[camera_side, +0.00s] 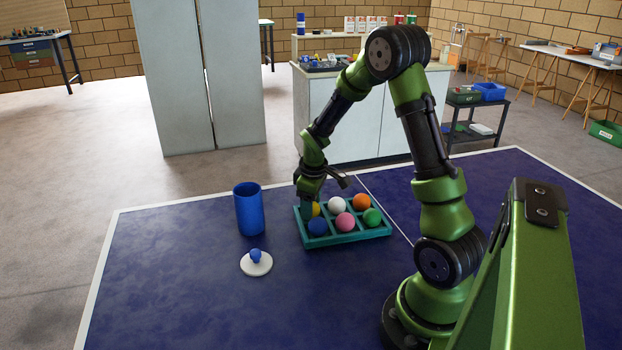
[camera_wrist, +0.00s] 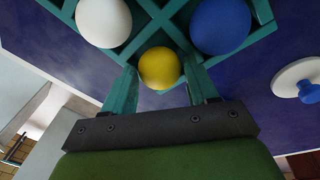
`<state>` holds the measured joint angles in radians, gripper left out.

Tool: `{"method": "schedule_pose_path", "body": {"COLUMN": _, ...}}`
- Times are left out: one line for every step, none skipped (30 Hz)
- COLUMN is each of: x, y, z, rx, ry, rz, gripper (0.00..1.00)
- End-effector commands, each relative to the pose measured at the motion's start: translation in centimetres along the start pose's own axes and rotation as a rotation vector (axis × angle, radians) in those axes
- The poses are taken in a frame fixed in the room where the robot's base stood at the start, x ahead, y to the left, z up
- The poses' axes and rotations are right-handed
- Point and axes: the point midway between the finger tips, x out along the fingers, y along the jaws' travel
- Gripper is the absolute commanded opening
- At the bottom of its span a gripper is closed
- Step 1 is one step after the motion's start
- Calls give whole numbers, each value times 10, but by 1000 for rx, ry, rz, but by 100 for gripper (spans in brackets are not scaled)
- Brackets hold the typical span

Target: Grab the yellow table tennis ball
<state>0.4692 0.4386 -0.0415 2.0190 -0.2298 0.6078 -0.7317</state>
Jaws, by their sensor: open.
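The yellow table tennis ball (camera_wrist: 160,68) sits in a corner compartment of the teal divided tray (camera_side: 345,238). In the side view the yellow ball (camera_side: 316,209) is partly hidden by my gripper (camera_side: 308,207). In the wrist view my gripper (camera_wrist: 165,85) is open, with one teal finger on each side of the yellow ball. I cannot tell whether the fingers touch it. The white ball (camera_side: 337,204) and the blue ball (camera_side: 318,226) sit in the neighbouring compartments.
The tray also holds an orange ball (camera_side: 361,202), a pink ball (camera_side: 345,222) and a green ball (camera_side: 372,216). A blue cylinder container (camera_side: 249,212) and a white lid with a blue knob (camera_side: 257,265) stand left of the tray. The blue table (camera_side: 190,290) is otherwise clear around them.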

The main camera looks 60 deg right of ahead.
Motion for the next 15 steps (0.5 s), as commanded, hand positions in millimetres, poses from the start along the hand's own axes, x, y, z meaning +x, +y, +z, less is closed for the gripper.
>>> {"method": "schedule_pose_path", "body": {"x": 0, "y": 0, "z": 0, "rx": 0, "ry": 1, "rz": 0, "gripper": 58}}
{"method": "schedule_pose_path", "body": {"x": 0, "y": 0, "z": 0, "rx": 0, "ry": 1, "rz": 0, "gripper": 58}}
{"method": "schedule_pose_path", "body": {"x": 0, "y": 0, "z": 0, "rx": 0, "ry": 1, "rz": 1, "gripper": 58}}
{"method": "schedule_pose_path", "body": {"x": 0, "y": 0, "z": 0, "rx": 0, "ry": 1, "rz": 1, "gripper": 55}}
{"method": "schedule_pose_path", "body": {"x": 0, "y": 0, "z": 0, "rx": 0, "ry": 1, "rz": 1, "gripper": 50}}
{"method": "schedule_pose_path", "body": {"x": -1, "y": 0, "z": 0, "rx": 0, "ry": 1, "rz": 1, "gripper": 44}}
{"method": "schedule_pose_path", "body": {"x": -1, "y": 0, "z": 0, "rx": 0, "ry": 1, "rz": 1, "gripper": 40}}
{"method": "schedule_pose_path", "body": {"x": -1, "y": 0, "z": 0, "rx": 0, "ry": 1, "rz": 1, "gripper": 35}}
{"method": "schedule_pose_path", "body": {"x": -1, "y": 0, "z": 0, "rx": 0, "ry": 1, "rz": 1, "gripper": 29}}
{"method": "schedule_pose_path", "body": {"x": -1, "y": 0, "z": 0, "rx": 0, "ry": 1, "rz": 1, "gripper": 24}}
{"method": "schedule_pose_path", "body": {"x": -1, "y": 0, "z": 0, "rx": 0, "ry": 1, "rz": 1, "gripper": 23}}
{"method": "schedule_pose_path", "body": {"x": -1, "y": 0, "z": 0, "rx": 0, "ry": 1, "rz": 1, "gripper": 22}}
{"method": "schedule_pose_path", "body": {"x": -1, "y": 0, "z": 0, "rx": 0, "ry": 1, "rz": 1, "gripper": 22}}
{"method": "schedule_pose_path", "body": {"x": -1, "y": 0, "z": 0, "rx": 0, "ry": 1, "rz": 1, "gripper": 22}}
{"method": "schedule_pose_path", "body": {"x": -1, "y": 0, "z": 0, "rx": 0, "ry": 1, "rz": 1, "gripper": 22}}
